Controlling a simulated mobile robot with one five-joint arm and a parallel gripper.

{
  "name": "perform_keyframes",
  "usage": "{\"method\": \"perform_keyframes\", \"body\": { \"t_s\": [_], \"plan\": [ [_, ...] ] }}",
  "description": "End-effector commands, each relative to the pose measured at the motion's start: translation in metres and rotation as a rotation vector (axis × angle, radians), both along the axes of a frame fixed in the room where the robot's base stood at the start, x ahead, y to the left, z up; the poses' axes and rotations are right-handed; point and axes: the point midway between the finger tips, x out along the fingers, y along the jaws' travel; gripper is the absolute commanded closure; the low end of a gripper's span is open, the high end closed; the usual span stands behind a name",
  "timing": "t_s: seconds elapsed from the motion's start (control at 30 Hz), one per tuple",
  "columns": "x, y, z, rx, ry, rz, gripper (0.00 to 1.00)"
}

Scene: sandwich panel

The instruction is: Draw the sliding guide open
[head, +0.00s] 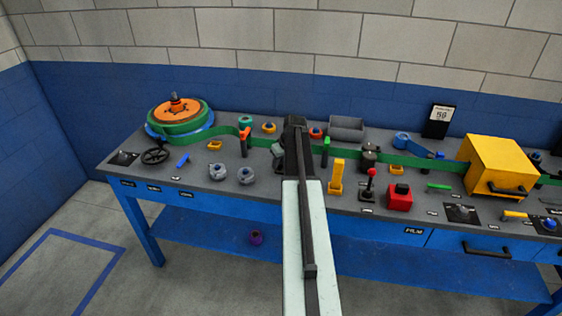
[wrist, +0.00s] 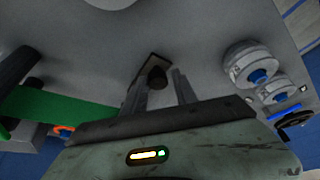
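In the wrist view a small dark knob (wrist: 157,77) stands on a brownish plate (wrist: 150,62) on the grey bench top. My gripper (wrist: 157,84) has its two fingers apart, one on each side of the knob. I see a gap on both sides, and the fingers do not appear to touch it. In the head view my gripper (head: 279,151) is over the middle of the bench, and my arm hides the knob there. I cannot tell for certain whether this knob belongs to the sliding guide.
A green band (head: 395,158) runs along the bench from the reel (head: 178,112) to a yellow box (head: 497,166). A yellow post (head: 337,177) and red block (head: 399,198) stand to the right.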

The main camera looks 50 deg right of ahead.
Motion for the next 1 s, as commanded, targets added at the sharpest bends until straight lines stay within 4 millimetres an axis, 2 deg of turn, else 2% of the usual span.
{"method": "perform_keyframes", "body": {
  "t_s": [0.43, 0.57, 0.8, 0.9, 1.0],
  "plan": [
    [-0.001, 0.000, 0.005, -0.003, -0.002, -0.001, 0.52],
    [-0.006, 0.001, 0.021, -0.003, -0.002, -0.001, 0.52],
    [-0.022, 0.005, 0.064, -0.002, -0.003, -0.002, 0.52],
    [-0.027, 0.006, 0.074, -0.001, -0.002, -0.001, 0.52],
    [-0.028, 0.006, 0.074, -0.001, -0.002, 0.000, 0.52]
  ]
}}
